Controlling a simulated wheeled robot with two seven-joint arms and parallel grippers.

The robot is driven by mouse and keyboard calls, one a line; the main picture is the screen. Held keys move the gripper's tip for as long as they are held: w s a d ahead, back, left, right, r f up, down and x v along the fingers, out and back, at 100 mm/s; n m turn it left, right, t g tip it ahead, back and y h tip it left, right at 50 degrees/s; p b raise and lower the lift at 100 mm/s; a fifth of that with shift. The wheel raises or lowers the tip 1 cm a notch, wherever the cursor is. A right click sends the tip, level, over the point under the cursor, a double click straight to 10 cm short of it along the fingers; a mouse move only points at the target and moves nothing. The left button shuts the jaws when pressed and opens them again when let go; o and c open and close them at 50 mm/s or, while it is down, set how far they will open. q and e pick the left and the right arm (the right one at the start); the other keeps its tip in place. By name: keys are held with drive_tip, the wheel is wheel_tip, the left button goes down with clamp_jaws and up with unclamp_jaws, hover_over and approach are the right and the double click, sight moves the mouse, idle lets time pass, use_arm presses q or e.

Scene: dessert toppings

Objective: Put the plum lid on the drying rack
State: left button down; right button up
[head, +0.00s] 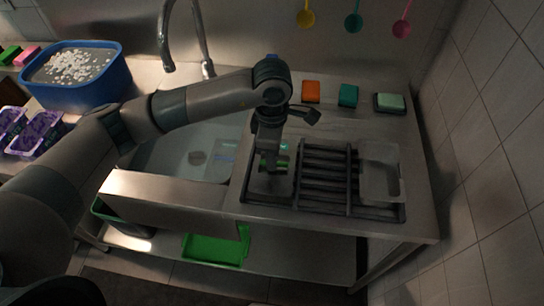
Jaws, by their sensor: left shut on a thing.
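The drying rack (325,181) is a dark slatted frame on the metal counter, right of the sink. My left gripper (271,167) reaches down over the rack's left part. It is shut on a dark, flat thing (271,184) that appears to be the plum lid; its colour is hard to tell in the shade. The lid is at or just above the rack's left section, and I cannot tell whether it touches the rack. My right gripper is not in view.
A clear container (380,172) sits at the rack's right end. Sponges, orange (311,91), teal (348,95) and pale green (390,102), lie behind the rack. The sink (185,155) and tap (207,68) are left, with a blue tub (88,92) beyond.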

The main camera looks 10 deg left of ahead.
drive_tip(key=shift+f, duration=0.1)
use_arm(q)
drive_tip(key=c, duration=1.7)
unclamp_jaws()
drive_tip(key=shift+c, duration=0.2)
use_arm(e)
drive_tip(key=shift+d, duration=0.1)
